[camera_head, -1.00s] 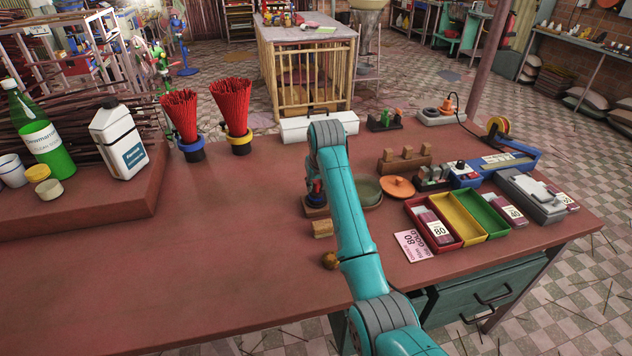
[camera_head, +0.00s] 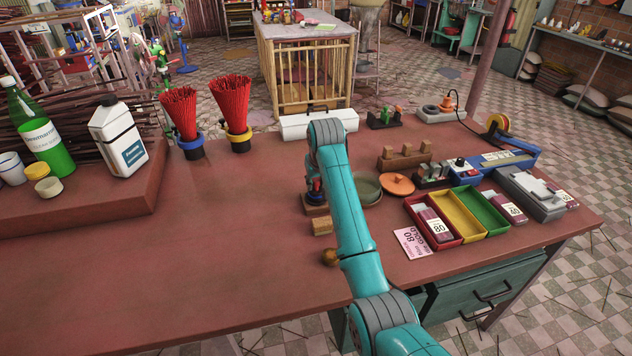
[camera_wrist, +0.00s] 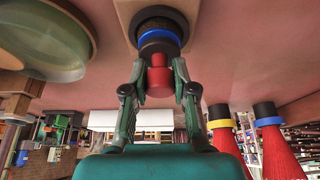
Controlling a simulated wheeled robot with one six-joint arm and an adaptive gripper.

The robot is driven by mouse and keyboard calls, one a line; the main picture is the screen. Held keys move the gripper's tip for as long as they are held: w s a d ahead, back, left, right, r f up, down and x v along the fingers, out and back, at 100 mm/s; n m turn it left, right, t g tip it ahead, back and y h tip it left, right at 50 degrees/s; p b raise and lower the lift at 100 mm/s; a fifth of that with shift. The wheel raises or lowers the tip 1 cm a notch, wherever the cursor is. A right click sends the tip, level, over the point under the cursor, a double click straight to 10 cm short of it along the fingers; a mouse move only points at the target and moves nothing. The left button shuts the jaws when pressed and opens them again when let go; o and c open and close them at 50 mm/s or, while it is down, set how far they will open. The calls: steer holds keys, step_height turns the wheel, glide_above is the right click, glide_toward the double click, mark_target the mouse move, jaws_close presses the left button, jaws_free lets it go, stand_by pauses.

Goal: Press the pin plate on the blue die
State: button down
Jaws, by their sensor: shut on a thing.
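In the wrist view my gripper (camera_wrist: 158,78) has its two dark green fingers on either side of a red cylinder (camera_wrist: 158,84), which looks like the grip of the pin plate. The cylinder joins a dark round part, in line with the blue-ringed die (camera_wrist: 160,35). The die sits on a light wooden base (camera_wrist: 122,10). Whether the plate is fully seated in the die cannot be told. In the head view the die (camera_head: 313,186) and its wooden base (camera_head: 316,210) show just left of my arm.
A grey-green round dish (camera_head: 366,188) and an orange lid (camera_head: 397,185) lie just right of my arm. A small wooden block (camera_head: 322,227) and a brown ball (camera_head: 329,257) are nearer the front. Red-stick holders (camera_head: 240,143) stand behind left. The table's left middle is clear.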

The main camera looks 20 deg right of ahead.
mark_target(316, 179)
steer(key=shift+f, duration=0.45)
stand_by(0.7)
steer(key=shift+r, duration=3.6)
